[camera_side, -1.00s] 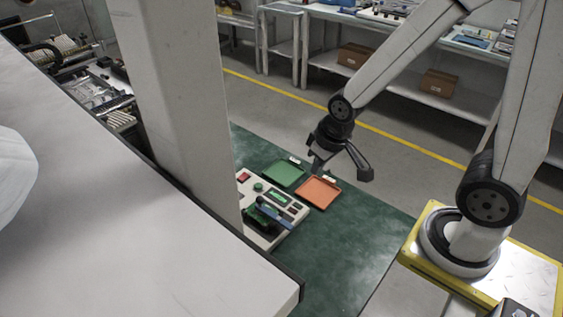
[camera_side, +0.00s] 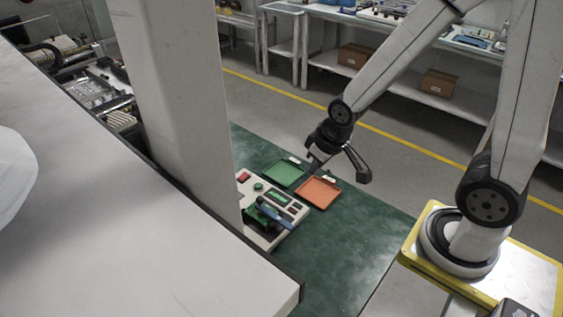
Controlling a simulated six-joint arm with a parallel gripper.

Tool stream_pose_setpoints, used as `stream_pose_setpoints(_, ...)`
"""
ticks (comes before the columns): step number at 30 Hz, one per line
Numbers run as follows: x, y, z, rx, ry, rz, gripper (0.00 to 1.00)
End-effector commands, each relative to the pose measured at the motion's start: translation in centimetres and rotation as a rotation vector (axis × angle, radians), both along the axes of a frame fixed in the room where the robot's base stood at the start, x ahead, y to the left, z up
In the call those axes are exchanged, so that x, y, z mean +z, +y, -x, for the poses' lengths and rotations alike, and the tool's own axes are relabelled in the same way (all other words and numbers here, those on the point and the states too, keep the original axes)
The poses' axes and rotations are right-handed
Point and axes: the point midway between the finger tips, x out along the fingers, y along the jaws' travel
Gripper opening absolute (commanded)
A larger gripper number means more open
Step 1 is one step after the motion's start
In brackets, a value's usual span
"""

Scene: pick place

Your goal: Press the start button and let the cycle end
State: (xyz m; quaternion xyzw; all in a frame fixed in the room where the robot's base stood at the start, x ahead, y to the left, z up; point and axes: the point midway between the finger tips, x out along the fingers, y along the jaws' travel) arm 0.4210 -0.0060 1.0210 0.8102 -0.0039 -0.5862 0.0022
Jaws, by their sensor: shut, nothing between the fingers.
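The test device (camera_side: 283,222), a pale box with a small display, stands on the green mat, partly hidden at left by the grey column. A green round button (camera_side: 258,187) and a red button (camera_side: 243,177) sit on its panel; I cannot read any labels. A dark clamp-like part with a blue piece (camera_side: 274,216) is on its front. My gripper (camera_side: 312,170) is shut and empty, above the trays, to the right of the buttons and apart from them.
A green tray (camera_side: 283,173) and an orange tray (camera_side: 317,193) lie behind and right of the device. The grey column (camera_side: 172,100) and white table (camera_side: 130,230) block the left side. The green mat (camera_side: 350,240) is clear at front right.

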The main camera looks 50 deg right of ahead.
Motion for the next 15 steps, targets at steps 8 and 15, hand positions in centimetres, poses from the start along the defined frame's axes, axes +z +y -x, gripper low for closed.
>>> stream_pose_setpoints(8, -2.4, -0.9, -4.3, -0.002, -0.132, 0.008, 0.0)
stream_pose_setpoints(15, -4.6, -1.7, -7.8, 0.0, -0.259, 0.009, 0.0)
